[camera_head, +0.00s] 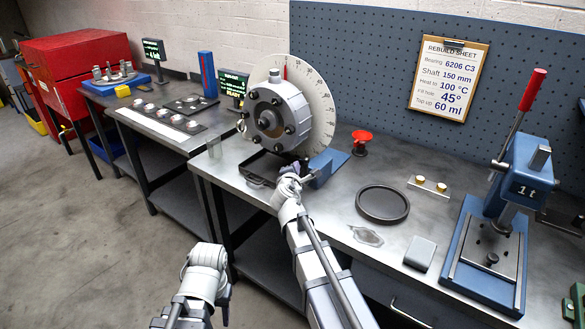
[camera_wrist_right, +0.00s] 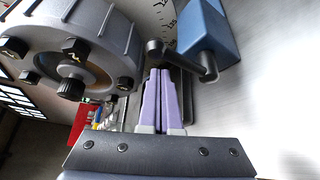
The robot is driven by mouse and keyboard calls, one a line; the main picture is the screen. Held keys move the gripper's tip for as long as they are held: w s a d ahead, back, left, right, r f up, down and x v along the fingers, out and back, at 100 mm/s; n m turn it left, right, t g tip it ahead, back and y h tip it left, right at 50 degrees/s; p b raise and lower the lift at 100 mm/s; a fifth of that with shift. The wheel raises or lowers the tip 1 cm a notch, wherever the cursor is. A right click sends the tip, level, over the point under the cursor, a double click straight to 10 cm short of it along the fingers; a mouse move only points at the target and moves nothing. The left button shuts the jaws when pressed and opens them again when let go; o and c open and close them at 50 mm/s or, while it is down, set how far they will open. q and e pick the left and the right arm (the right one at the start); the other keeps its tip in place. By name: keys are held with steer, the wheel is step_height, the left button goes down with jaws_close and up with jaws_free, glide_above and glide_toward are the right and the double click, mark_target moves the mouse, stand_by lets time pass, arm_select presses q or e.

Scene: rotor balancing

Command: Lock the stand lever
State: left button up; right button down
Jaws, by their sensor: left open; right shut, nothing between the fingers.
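The rotor stand holds a grey hub (camera_head: 277,115) in front of a large marked dial disc (camera_head: 318,110). The stand's blue block (camera_head: 322,168) carries a dark lever (camera_head: 309,176). In the right wrist view, the lever (camera_wrist_right: 182,57) reaches left from the blue block (camera_wrist_right: 213,32) and ends in a round knob. My right gripper (camera_head: 293,170) is beside the lever; its purple fingers (camera_wrist_right: 158,75) are shut and empty, with tips close to the lever. I cannot tell whether they touch. My left gripper (camera_head: 222,292) is low, in front of the bench, open and partly hidden by its wrist.
A red knob-topped part (camera_head: 361,142), a black ring (camera_head: 382,204) and a grey box (camera_head: 420,253) lie on the bench right of the stand. A blue press (camera_head: 500,220) with a red handle stands at far right.

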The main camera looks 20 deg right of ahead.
arm_select(q)
steer(key=shift+r, duration=0.15)
arm_select(e)
steer(key=shift+s+d+r, duration=0.15)
steer(key=shift+s+d, duration=0.25)
steer(key=shift+s, duration=0.15)
stand_by(0.4)
steer(key=shift+s, duration=0.1)
